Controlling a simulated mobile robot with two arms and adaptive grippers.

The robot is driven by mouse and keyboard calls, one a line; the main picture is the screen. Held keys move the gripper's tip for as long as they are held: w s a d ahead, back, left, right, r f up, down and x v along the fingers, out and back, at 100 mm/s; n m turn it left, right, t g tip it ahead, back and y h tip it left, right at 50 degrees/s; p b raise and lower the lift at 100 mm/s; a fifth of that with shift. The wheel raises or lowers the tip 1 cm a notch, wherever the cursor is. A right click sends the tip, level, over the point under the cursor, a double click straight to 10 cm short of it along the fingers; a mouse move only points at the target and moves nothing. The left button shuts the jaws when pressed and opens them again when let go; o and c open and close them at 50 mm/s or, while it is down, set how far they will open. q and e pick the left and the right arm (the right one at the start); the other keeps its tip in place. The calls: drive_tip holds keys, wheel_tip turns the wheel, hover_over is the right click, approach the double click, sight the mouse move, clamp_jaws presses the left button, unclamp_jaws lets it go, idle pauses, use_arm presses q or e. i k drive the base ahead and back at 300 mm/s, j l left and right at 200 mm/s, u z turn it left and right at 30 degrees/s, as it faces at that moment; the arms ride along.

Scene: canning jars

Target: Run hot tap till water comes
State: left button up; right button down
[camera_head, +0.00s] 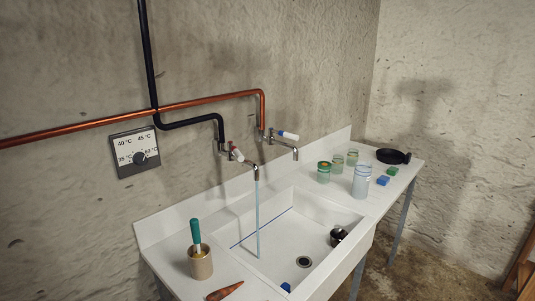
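Two wall taps are above the white sink (325,212). The nearer tap (237,154) has a white lever with a red mark and hangs from the black pipe. A thin bluish stream of water (258,215) runs from its spout down into the sink. The farther tap (288,136) has a white lever with a blue mark and joins the copper pipe; no water shows below its spout. Neither of my grippers is in view.
A temperature dial panel (137,152) is on the wall. A cup with a green-handled tool (200,263) and an orange-brown object (225,290) lie near left. Glass jars (362,181), sponges (383,180) and a black pan (392,156) stand right. A dark cup (338,236) is in the sink.

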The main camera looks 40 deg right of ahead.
sight(235, 149)
drive_tip(key=l+z, duration=0.1)
drive_tip(key=l, duration=0.8)
drive_tip(key=i+l+z, duration=0.1)
drive_tip(key=l, duration=0.75)
drive_tip(key=i, duration=0.05)
